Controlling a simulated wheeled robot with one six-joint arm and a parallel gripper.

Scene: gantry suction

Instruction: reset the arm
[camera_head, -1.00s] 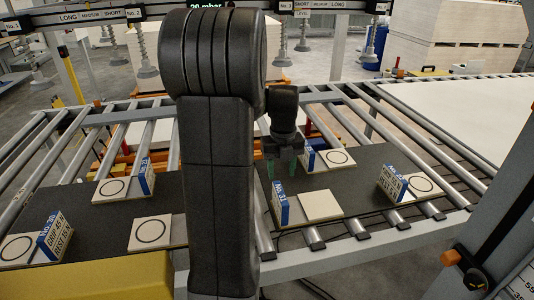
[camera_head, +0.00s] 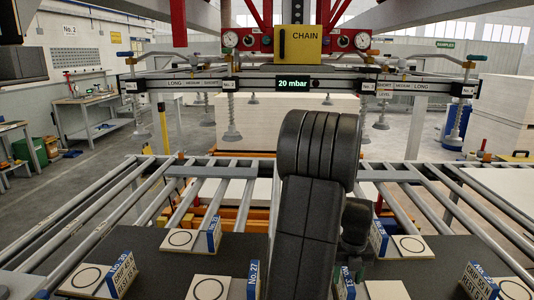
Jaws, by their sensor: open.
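My arm (camera_head: 306,210) rises through the middle of the head view as a thick dark column with a ribbed joint on top. My gripper (camera_head: 352,262) hangs just right of it, low over the dark board, partly hidden by my arm. It is open, and I see nothing held in it. Near it are a white tile with a black ring (camera_head: 411,246) and its blue-and-white label block (camera_head: 378,238).
The dark board (camera_head: 150,245) on the roller conveyor (camera_head: 140,195) carries several ringed tiles and label blocks. Above hangs the gantry beam (camera_head: 190,82) with suction cups (camera_head: 232,133), a "20 mbar" display (camera_head: 293,84) and a yellow chain box (camera_head: 300,44). Pale sheet stacks stand behind.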

